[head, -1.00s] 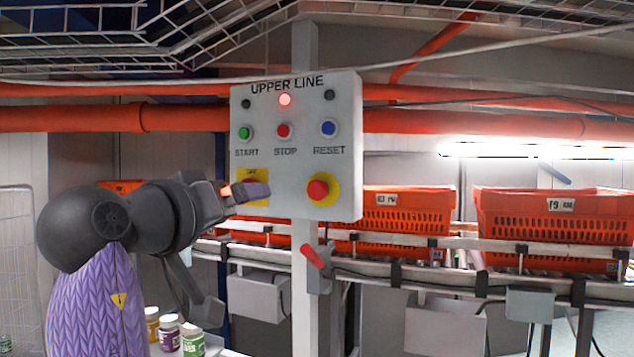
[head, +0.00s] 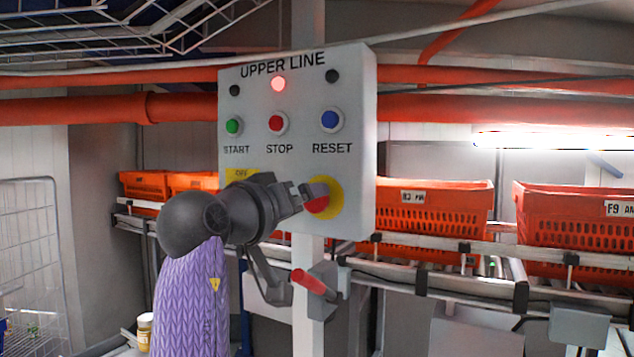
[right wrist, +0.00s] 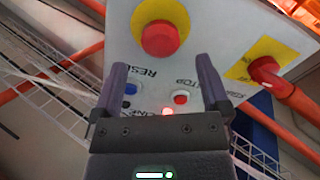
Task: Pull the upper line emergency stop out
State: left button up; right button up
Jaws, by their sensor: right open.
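The emergency stop (head: 318,205) is a red mushroom button on a round yellow plate at the lower right of the UPPER LINE panel (head: 358,130). In the head view my right gripper (head: 306,193) is at its left side and covers part of it. In the right wrist view the emergency stop (right wrist: 160,38) shows whole, just beyond the spread purple fingers of my right gripper (right wrist: 160,64) and centred between them. The fingers are open and empty. Whether they touch the button cannot be told. My left gripper is not in view.
A red lamp (head: 278,84) is lit above the green START (head: 234,126), red STOP (head: 277,123) and blue RESET (head: 330,120) buttons. A red knob (right wrist: 265,68) on yellow sits beside the emergency stop. A red-handled lever (head: 312,283) is below the panel. Orange totes (head: 440,212) stand behind.

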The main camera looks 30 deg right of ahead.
jog(key=p+x, duration=0.2)
jog(key=x, duration=0.3)
jog(key=shift+w+d, duration=0.15)
jog(key=shift+d, duration=0.15)
jog(key=shift+a, duration=0.25)
jog(key=shift+d+f, duration=0.1)
jog(key=shift+d, duration=0.1)
jog(key=c, duration=0.4)
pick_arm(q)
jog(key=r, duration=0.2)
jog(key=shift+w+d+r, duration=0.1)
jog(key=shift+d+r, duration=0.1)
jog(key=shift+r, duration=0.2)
pick_arm(e)
grip_shut()
